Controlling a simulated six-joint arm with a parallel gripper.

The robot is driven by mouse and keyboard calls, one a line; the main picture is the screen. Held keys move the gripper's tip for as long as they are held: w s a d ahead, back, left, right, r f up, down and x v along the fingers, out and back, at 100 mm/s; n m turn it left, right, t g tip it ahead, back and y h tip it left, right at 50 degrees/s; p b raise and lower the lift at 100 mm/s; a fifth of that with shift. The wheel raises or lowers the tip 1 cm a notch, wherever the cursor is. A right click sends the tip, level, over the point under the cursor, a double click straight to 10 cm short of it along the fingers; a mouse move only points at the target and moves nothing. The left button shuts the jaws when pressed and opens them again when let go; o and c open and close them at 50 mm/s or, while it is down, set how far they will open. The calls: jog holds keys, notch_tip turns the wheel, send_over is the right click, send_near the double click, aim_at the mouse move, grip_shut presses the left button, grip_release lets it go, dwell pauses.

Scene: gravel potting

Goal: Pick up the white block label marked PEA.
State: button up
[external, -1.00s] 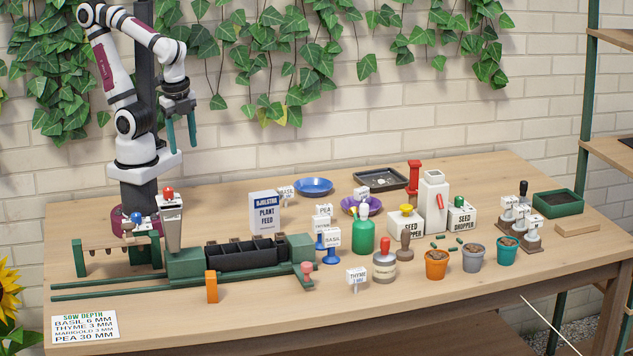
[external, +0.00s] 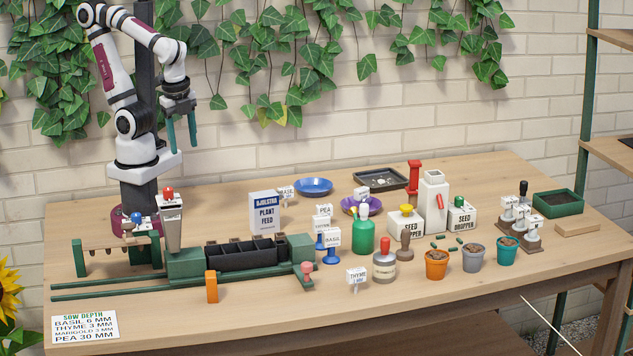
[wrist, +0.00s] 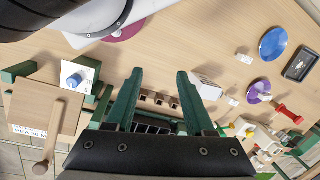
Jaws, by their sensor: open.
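The white block label marked PEA (external: 324,210) stands near the middle of the table, at the back of a small group of labels. A label marked BASIL (external: 332,237) stands in front of it, and another white label between them is partly hidden. My gripper (external: 181,133) hangs high above the left part of the table, well to the left of the PEA label and apart from it. Its two green fingers are spread and empty, and they also show in the wrist view (wrist: 158,90). I cannot make out the PEA label's lettering in the wrist view.
The plant feed box (external: 266,212) stands left of the labels, and the green bottle (external: 363,238) stands right of them. The black planter tray (external: 243,256) lies front left. A THYME label (external: 356,278) stands in front.

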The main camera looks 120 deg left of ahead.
jog(key=o, duration=0.5)
jog(key=w+d+m+g+h, duration=0.1)
jog(key=w+d+g+h, duration=0.1)
jog(key=w+h, duration=0.3)
jog(key=m+t+h, duration=0.3)
jog(key=t+h, duration=0.4)
jog(key=t, duration=0.4)
send_over(323, 205)
notch_tip(323, 205, down, 13)
jog(key=shift+w+a+f, duration=0.1)
notch_tip(323, 205, down, 7)
jog(key=shift+r, duration=0.15)
jog(key=shift+x, duration=1.55)
jog(key=shift+c, duration=0.3)
